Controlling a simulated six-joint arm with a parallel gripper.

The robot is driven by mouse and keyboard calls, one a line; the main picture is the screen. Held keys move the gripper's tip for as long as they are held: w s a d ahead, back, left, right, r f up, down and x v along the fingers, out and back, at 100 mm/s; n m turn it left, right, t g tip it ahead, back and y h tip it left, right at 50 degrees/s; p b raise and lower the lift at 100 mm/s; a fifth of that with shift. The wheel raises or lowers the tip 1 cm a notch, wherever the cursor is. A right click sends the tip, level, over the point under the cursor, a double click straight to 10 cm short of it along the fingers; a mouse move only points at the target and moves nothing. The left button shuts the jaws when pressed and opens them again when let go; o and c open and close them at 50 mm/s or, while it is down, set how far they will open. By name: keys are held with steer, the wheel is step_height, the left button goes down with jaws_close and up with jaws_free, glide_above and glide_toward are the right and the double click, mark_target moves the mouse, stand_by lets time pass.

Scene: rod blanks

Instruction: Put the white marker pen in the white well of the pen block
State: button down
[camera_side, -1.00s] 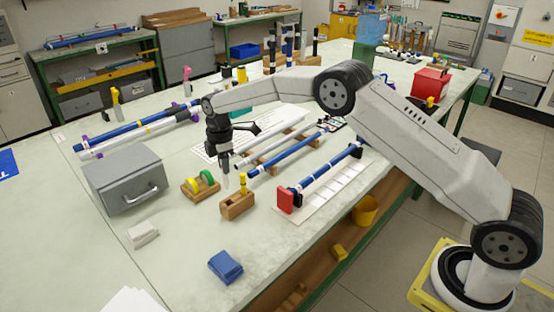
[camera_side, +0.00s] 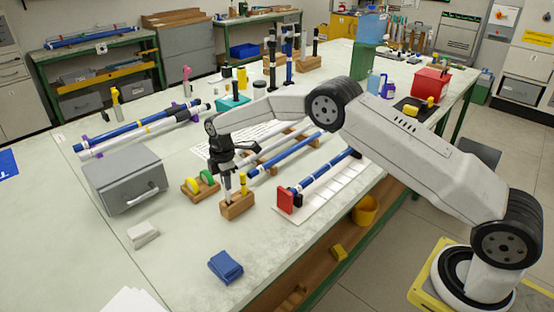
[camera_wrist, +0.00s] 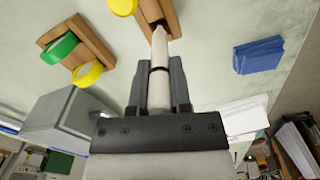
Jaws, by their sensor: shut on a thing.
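The white marker pen (camera_side: 228,190) is held upright in my gripper (camera_side: 225,172). The wrist view shows the jaws (camera_wrist: 160,88) shut on both sides of the pen (camera_wrist: 160,60). The wooden pen block (camera_side: 238,209) stands on the bench directly under the gripper, and the wrist view shows one end of it (camera_wrist: 171,12). The pen's lower end is at the left well of the block. I cannot tell whether the tip is inside it or just above.
A wooden holder with green and yellow tape rolls (camera_side: 200,186) sits left of the block. A grey drawer box (camera_side: 125,180) is further left. A blue folded cloth (camera_side: 226,266) and a white block (camera_side: 143,234) lie in front. Blue rods (camera_side: 320,180) lie to the right.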

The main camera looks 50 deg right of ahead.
mark_target(228, 198)
steer(key=shift+f, duration=1.9)
steer(key=shift+f, duration=0.15)
steer(key=c, duration=0.5)
jaws_free()
steer(key=shift+c, duration=0.2)
step_height(228, 198, up, 12)
steer(key=shift+r, duration=0.15)
steer(key=shift+s, duration=0.1)
